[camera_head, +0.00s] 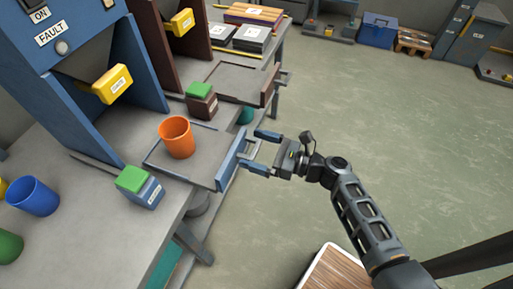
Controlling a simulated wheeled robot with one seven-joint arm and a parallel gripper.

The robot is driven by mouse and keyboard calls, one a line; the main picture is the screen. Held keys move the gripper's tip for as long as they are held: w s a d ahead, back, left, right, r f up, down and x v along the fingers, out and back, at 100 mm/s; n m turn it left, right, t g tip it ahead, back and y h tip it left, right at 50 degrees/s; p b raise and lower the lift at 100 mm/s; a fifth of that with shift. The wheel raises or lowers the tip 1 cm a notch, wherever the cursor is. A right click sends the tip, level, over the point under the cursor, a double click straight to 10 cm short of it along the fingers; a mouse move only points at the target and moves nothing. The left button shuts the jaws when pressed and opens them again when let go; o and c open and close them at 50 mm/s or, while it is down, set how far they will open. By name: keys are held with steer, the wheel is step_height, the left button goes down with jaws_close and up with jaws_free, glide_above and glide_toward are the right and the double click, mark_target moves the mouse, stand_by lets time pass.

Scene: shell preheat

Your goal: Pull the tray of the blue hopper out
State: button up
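The blue hopper (88,113) stands on the bench at the left, with a yellow labelled block on its front. Its grey tray (205,168) has a blue front panel (231,164) and a metal handle facing right. The tray shows in front of the hopper, reaching the bench edge. An orange cup (177,137) stands upright on it. My gripper (251,149) comes from the right with its two blue fingers apart, one on each side of the handle. I cannot tell whether the fingers touch the handle.
A blue box with green top (141,187) and a brown one (201,101) flank the tray. A brown hopper's tray (231,81) lies beyond. A blue cup (34,197) and a green cup (8,246) stand left. The floor right of the bench is free.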

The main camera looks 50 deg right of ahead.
steer(key=b+v, duration=0.1)
steer(key=v, duration=0.6)
steer(key=shift+s, duration=0.35)
steer(key=shift+d, duration=0.1)
steer(key=s+a+f+n+g+h, duration=0.5)
steer(key=s+a+n+g, duration=0.3)
steer(key=s+n, duration=0.55)
steer(key=s+a+r+n+t, duration=0.2)
steer(key=a+r+n+t, duration=0.1)
steer(key=r+n, duration=0.6)
steer(key=s+a+r+n+t, duration=0.2)
steer(key=s+a+r+n, duration=0.1)
steer(key=r+n, duration=0.7)
step_height(320, 180, up, 2)
steer(key=shift+s+a+r+t+h, duration=0.2)
steer(key=shift+a+t+h, duration=0.1)
steer(key=shift+t, duration=0.1)
